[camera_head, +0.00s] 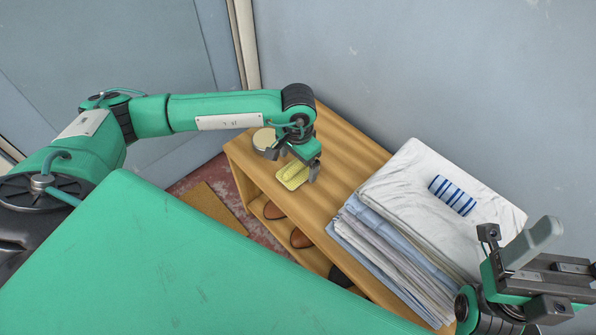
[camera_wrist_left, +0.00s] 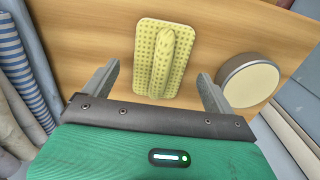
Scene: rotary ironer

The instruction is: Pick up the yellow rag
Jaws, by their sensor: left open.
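The yellow rag (camera_head: 292,175) lies on the wooden shelf top, near its front edge. In the left wrist view the rag (camera_wrist_left: 146,58) is a dotted flat piece with a raised fold along its middle. My left gripper (camera_head: 300,168) is open above the rag and partly hides it in the head view. In the wrist view its two fingers (camera_wrist_left: 157,88) stand on either side of the rag's near end, apart from the fold. My right gripper (camera_head: 520,272) is at the lower right of the head view, near the folded linen; its jaw state is unclear.
A round tin with a cream lid (camera_head: 265,138) stands close beside the rag; it also shows in the wrist view (camera_wrist_left: 250,84). Folded linen (camera_head: 410,205) with a blue-striped cloth (camera_head: 452,195) on top fills the shelf's right part. Shoes (camera_head: 300,238) sit in compartments below. A wall stands behind.

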